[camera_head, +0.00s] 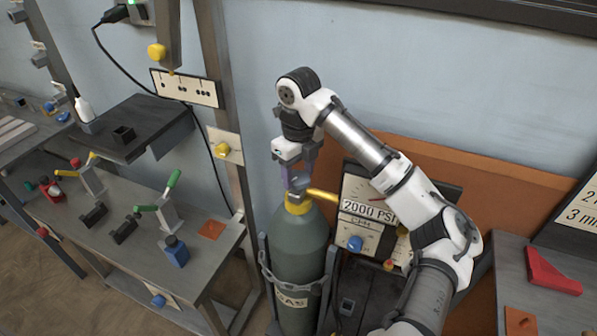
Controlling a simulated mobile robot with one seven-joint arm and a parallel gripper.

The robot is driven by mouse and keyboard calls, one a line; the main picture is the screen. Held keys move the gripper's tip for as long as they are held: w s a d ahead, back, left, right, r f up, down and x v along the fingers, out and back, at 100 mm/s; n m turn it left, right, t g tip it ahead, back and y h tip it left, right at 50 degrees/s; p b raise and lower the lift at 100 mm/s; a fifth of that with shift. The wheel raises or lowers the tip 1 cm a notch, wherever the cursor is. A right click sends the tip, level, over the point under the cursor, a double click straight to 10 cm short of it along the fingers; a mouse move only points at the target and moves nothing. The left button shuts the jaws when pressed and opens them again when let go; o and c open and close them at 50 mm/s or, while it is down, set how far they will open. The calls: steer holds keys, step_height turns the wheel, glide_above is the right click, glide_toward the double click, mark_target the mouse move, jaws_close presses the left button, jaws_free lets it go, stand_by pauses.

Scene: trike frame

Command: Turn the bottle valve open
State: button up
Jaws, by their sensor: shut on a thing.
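A dark green gas bottle (298,250) stands upright at the centre, with a yellow collar (299,203) at its top and a chain around its body. My gripper (297,184) points down right above the bottle's top. It is shut on the bottle valve, which its fingers mostly hide; a small bluish-grey part shows by the fingertips. How far the valve is turned cannot be told. A yellow pipe (323,194) runs from the bottle top to the gauge panel (360,190), partly behind my arm.
A panel label reads 2000 PSI (368,212), above a blue knob (355,243). A red wedge (552,272) lies on the right bench. An orange board (480,185) stands behind my arm.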

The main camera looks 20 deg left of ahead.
mark_target(299, 176)
steer(key=o, duration=1)
step_height(299, 176, up, 14)
